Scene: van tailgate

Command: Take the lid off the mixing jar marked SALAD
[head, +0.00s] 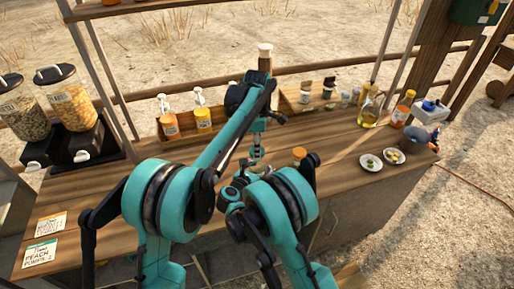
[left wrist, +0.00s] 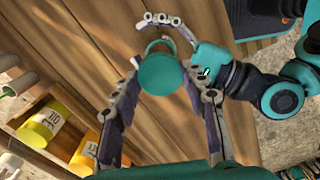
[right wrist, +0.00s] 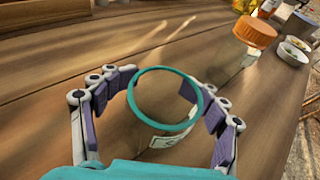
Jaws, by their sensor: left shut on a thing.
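My left gripper (left wrist: 162,78) is shut on a round teal lid (left wrist: 160,73). Just behind the lid, the rim of the mixing jar (left wrist: 152,43) shows as a thin teal ring. In the right wrist view the clear jar's open teal rim (right wrist: 157,124) stands between the fingers of my right gripper (right wrist: 162,84), with part of a pale label (right wrist: 171,141) below it. I cannot read its marking. The right fingers lie on both sides of the jar; whether they press on it is unclear. In the head view, my arms partly hide the jar, left gripper (head: 257,152) and right gripper (head: 235,188).
An orange-capped jar (right wrist: 255,32) stands close by on the counter (head: 335,150). Yellow and orange pump bottles (head: 203,118) stand in a rear tray, and dispensers (head: 70,98) stand at the left.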

